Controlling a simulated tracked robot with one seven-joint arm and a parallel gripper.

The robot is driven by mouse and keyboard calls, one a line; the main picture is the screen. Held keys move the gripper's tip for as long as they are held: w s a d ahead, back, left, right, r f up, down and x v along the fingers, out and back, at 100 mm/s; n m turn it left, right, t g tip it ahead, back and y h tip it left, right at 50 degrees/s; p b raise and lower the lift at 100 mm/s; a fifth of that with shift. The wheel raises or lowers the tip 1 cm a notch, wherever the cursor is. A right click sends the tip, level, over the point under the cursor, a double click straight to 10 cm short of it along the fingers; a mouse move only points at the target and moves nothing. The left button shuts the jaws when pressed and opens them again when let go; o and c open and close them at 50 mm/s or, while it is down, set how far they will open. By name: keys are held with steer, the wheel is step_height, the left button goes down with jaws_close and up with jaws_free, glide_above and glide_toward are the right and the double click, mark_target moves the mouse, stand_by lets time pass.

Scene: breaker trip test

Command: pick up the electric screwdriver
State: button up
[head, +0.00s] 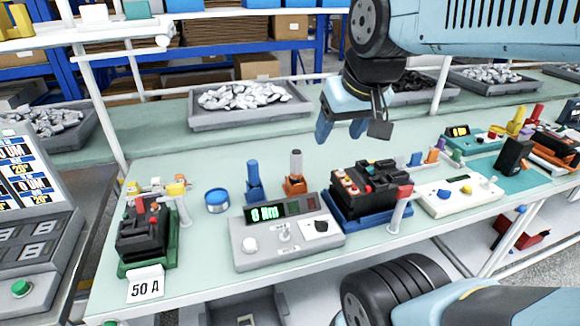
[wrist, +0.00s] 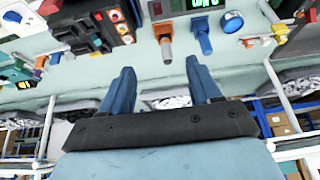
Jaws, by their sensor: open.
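My gripper (head: 342,127) is open and empty above the bench, behind the row of test devices. Its two blue fingers also show in the wrist view (wrist: 160,72), spread apart. A grey-topped upright tool in an orange base (head: 296,174), which looks like the electric screwdriver, stands on the bench to the lower left of the gripper. In the wrist view it shows (wrist: 165,40) just beyond the fingertips, apart from them. A similar blue upright tool (head: 253,180) stands to its left; I cannot tell for sure which one is the electric screwdriver.
A grey test meter (head: 285,245) stands in front of the upright tools. A black breaker on a blue base (head: 370,192) is to their right, a blue round tin (head: 217,200) to the left. A grey bin of metal parts (head: 250,104) is behind. The bench between is clear.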

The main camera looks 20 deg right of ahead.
steer(key=w+f+g, duration=0.1)
steer(key=w+g, duration=0.2)
steer(key=w, duration=0.8)
steer(key=g, duration=0.2)
glide_above(296, 163)
steer(key=w, duration=0.2)
step_height(296, 163, down, 7)
steer(key=f, duration=1.3)
steer(key=shift+s+d+f, duration=0.15)
steer(key=shift+d+f, duration=0.1)
steer(key=shift+d, duration=0.05)
steer(key=shift+c, duration=0.3)
steer(key=c, duration=1.1)
